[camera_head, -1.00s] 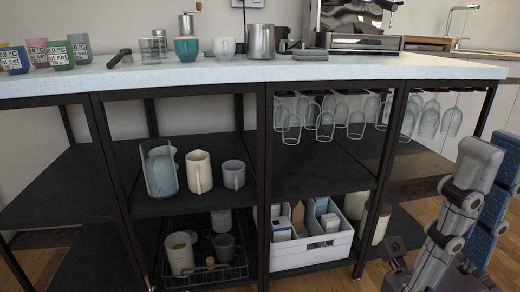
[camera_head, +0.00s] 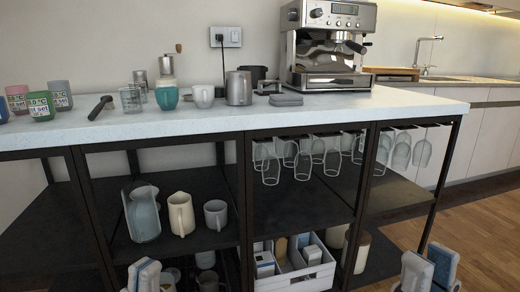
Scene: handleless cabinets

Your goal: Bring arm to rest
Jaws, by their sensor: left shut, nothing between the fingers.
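My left gripper (camera_head: 143,274) shows at the bottom left edge, in front of the lower shelf. Its pale blue-grey fingers are close together and hold nothing. My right gripper (camera_head: 429,268) shows at the bottom right, beside the shelf unit and above the wooden floor. Its two fingers point up with a gap between them, and I see nothing in the gap. The lower parts of both grippers are cut off by the frame edge.
A shelf unit with a pale worktop (camera_head: 250,118) stands ahead. A coffee machine (camera_head: 330,45), several cups and a metal pitcher (camera_head: 238,88) are on it. Glasses hang below. Jugs (camera_head: 142,212) stand on the middle shelf, a white crate (camera_head: 297,273) below. The floor (camera_head: 470,225) is clear at right.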

